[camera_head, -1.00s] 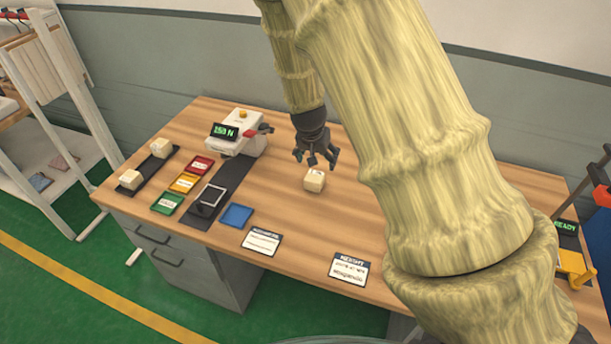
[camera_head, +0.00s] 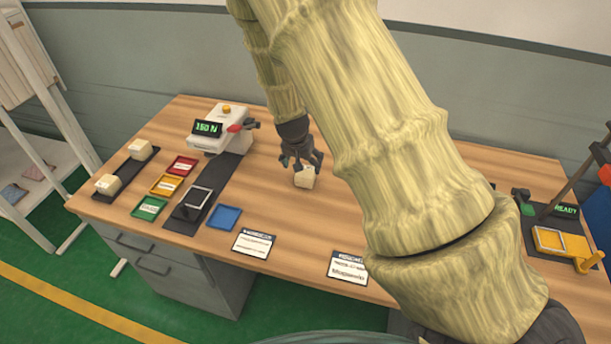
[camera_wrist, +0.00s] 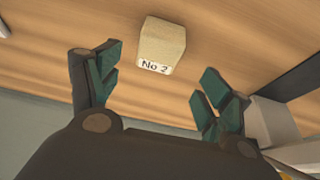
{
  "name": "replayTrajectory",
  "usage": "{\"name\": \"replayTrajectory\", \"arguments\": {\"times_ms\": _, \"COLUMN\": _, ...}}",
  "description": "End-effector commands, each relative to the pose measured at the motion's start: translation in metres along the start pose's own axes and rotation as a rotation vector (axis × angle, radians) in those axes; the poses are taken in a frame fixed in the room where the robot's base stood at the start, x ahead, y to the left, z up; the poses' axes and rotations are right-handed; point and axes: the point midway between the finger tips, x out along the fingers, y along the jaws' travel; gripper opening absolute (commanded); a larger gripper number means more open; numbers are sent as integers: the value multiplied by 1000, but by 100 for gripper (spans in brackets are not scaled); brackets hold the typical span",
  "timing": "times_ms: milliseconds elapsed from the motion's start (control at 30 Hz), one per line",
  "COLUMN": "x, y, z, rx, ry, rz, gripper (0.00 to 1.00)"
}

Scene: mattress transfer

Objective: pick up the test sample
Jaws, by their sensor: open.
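The test sample, a cream block (camera_head: 304,177), sits on the wooden table near its middle. In the wrist view the block (camera_wrist: 161,45) carries a label reading "No 2" and lies ahead of the fingertips, between their lines. My gripper (camera_head: 302,162) is just above and behind the block in the head view, pointing down. In the wrist view my gripper (camera_wrist: 160,88) has its two fingers spread wide with nothing between them. Whether a finger touches the block cannot be told from the head view.
Two similar cream blocks (camera_head: 108,184) (camera_head: 140,149) rest on a black strip at the left. A white tester (camera_head: 222,130) reads "150 N". Red, yellow, green and blue trays (camera_head: 224,218) and two cards (camera_head: 254,243) lie nearby. A yellow device (camera_head: 562,243) stands at the right.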

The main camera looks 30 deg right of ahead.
Motion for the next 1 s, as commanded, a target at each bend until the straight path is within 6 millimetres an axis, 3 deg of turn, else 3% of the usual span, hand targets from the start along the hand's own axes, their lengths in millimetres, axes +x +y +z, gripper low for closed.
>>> {"name": "replayTrajectory", "arguments": {"times_ms": 467, "x": 24, "y": 1, "z": 1, "rx": 1, "ry": -1, "rz": 1, "gripper": 79}}
{"name": "replayTrajectory", "arguments": {"times_ms": 1000, "x": 68, "y": 3, "z": 3, "rx": 1, "ry": 0, "rz": 0, "gripper": 79}}
